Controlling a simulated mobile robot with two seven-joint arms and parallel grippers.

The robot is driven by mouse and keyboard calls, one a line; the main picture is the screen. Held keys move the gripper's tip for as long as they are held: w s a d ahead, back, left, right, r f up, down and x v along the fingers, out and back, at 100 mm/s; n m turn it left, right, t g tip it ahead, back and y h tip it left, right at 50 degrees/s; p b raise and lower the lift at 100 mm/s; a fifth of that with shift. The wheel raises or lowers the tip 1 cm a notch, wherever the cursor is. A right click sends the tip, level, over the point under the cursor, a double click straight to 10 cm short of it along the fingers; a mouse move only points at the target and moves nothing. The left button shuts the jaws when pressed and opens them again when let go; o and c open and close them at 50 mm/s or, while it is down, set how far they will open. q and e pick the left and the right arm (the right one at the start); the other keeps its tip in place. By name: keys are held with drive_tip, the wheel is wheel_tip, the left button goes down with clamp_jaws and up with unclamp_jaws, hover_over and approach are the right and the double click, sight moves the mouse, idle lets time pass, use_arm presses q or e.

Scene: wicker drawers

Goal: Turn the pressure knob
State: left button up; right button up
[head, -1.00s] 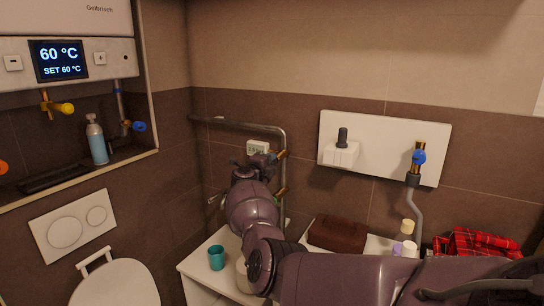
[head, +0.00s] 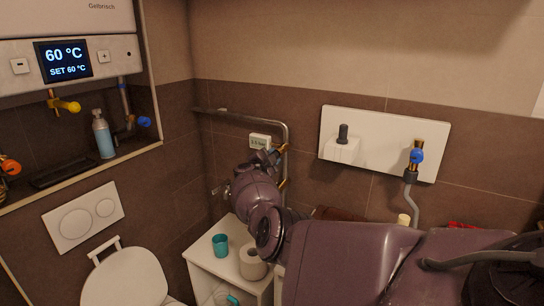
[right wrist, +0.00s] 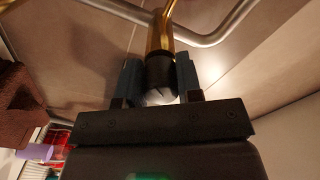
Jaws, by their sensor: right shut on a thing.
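The pressure knob is the dark knob (right wrist: 160,72) on the end of a brass fitting (right wrist: 157,32) in the right wrist view. My right gripper (right wrist: 159,80) is shut on this knob, with one finger on each side. In the head view my right gripper (head: 268,159) is at the pipe by the wall, just below a small display (head: 260,141). The knob is not clear there, as the gripper covers that spot. My left gripper is not in view.
A grey pipe (head: 238,117) runs along the wall by my gripper. A teal cup (head: 220,245) and a paper roll (head: 252,264) stand on the white cabinet (head: 203,257) below my arm. A white wall panel (head: 383,155) with a blue-handled valve (head: 417,156) is to the right.

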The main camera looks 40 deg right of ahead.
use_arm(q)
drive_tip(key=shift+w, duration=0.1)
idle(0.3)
use_arm(e)
drive_tip(key=o, duration=0.9)
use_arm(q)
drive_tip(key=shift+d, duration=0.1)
use_arm(e)
drive_tip(key=shift+o, duration=0.2)
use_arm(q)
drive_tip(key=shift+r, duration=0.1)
